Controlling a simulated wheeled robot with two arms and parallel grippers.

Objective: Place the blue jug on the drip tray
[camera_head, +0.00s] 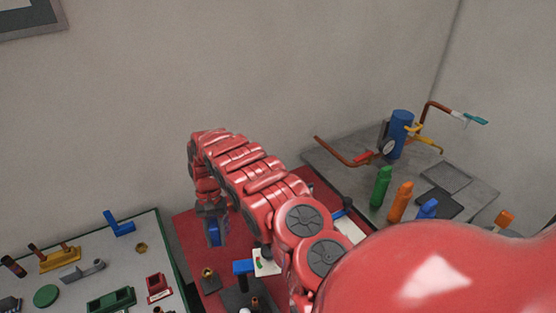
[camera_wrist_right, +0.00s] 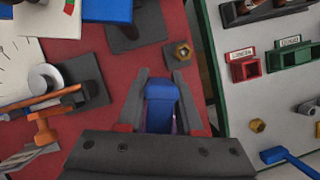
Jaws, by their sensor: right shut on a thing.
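My right gripper (camera_head: 212,222) hangs over the red mat, left of the middle of the head view. It is shut on a blue thing, most likely the blue jug (camera_head: 213,236). In the right wrist view the blue jug (camera_wrist_right: 160,102) sits between the two grey fingers; its lower part is hidden. A dark flat square (camera_head: 437,203), perhaps the drip tray, lies on the grey slab at the right, well apart from the gripper. A lighter flat square (camera_head: 446,177) lies behind it; I cannot tell surely which is the tray. My left gripper is not in view.
On the grey slab stand a blue cylinder (camera_head: 398,135) with pipes, a green bottle (camera_head: 381,187), an orange bottle (camera_head: 400,202) and a blue one (camera_head: 427,209). A pale board (camera_head: 130,245) with several parts is at the left. My arm hides part of the red mat.

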